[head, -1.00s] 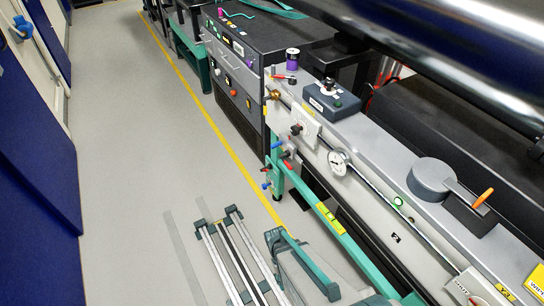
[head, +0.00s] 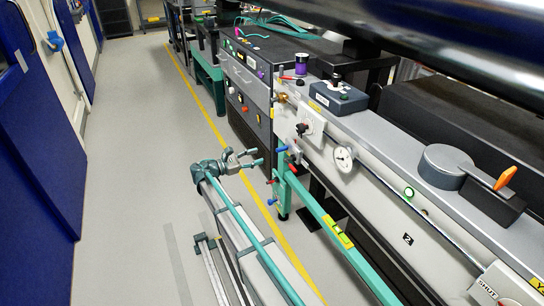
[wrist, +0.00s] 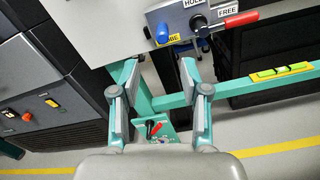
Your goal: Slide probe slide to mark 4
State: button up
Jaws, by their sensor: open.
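In the wrist view, a grey block (wrist: 185,20) carries a yellow label that seems to read PROBE, with HOLD and FREE labels above it. A blue knob (wrist: 162,33) sticks out of the block. A red-handled lever (wrist: 241,20) points right, just below FREE. The head view shows the blue knob (head: 282,149) small at the bench's near end. My gripper (wrist: 160,66) is open and empty, its fingertips short of the knob and apart from it. The head view shows my gripper (head: 256,157) left of the knob. I cannot make out a mark 4.
A green rail with yellow labels (head: 338,231) runs along the bench front, and crosses the right of the wrist view. A gauge (head: 344,158), a metal rod and a grey housing with an orange handle (head: 505,178) are on the bench. Grey floor (head: 125,170) is clear left.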

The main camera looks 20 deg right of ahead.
aim_at(279, 150)
jog(key=shift+n, duration=0.4)
jog(key=d+b, duration=0.1)
jog(key=d, duration=1)
jog(key=shift+w+d, duration=0.1)
grip_shut()
